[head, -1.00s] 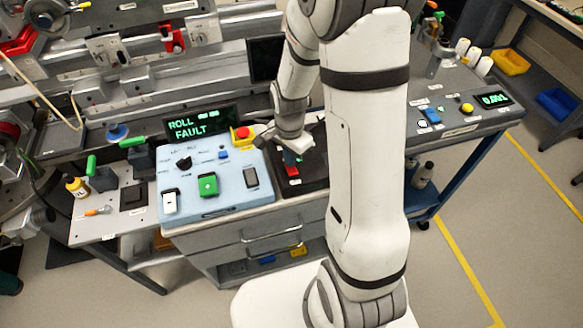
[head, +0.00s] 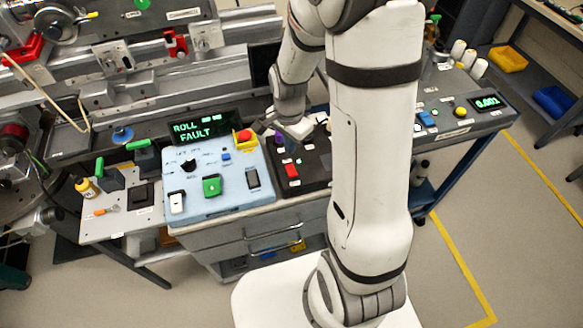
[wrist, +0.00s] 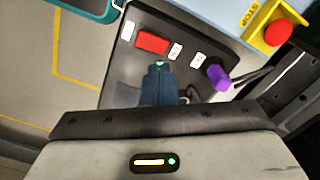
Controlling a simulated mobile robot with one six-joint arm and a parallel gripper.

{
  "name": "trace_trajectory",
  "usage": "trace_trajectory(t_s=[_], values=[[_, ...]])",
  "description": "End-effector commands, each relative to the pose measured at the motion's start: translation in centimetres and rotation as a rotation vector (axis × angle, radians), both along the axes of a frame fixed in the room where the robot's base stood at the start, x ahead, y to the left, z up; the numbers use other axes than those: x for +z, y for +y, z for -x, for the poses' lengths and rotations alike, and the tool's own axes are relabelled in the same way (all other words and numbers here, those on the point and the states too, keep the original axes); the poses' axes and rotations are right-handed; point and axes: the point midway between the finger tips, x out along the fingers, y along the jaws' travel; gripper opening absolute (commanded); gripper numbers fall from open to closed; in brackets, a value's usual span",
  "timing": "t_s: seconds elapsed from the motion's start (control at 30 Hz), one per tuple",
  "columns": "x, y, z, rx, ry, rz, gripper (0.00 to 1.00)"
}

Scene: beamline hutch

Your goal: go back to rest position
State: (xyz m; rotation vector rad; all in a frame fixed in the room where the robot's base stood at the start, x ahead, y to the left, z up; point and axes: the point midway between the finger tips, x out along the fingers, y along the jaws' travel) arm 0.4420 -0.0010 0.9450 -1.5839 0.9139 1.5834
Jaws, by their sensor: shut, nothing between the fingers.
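My gripper (head: 264,126) shows in the head view at the end of my white arm, above the back right corner of the light blue panel, near the red stop button. It is shut and empty. In the wrist view its dark fingers (wrist: 250,78) reach in from the right, close to a purple knob in the picture. They look raised above the panel; whether they touch anything is hard to tell. My arm hides part of the bench behind it.
The light blue panel (head: 236,198) carries a red stop button (head: 243,136), a green switch (head: 212,186) and other controls. A dark panel beside it has a red button (head: 291,170) and a purple knob (wrist: 218,77). A screen (head: 203,129) reads ROLL FAULT. Open floor lies right.

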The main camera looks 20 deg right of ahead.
Motion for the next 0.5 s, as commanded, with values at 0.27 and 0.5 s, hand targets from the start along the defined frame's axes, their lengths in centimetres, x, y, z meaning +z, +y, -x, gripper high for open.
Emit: trace_trajectory(t_s=[0.27,0.5], values=[[-0.1,0.0,0.0,0.000,0.000,0.000,0.00],[1.0,0.0,0.3,0.035,-0.012,0.000,0.00]])
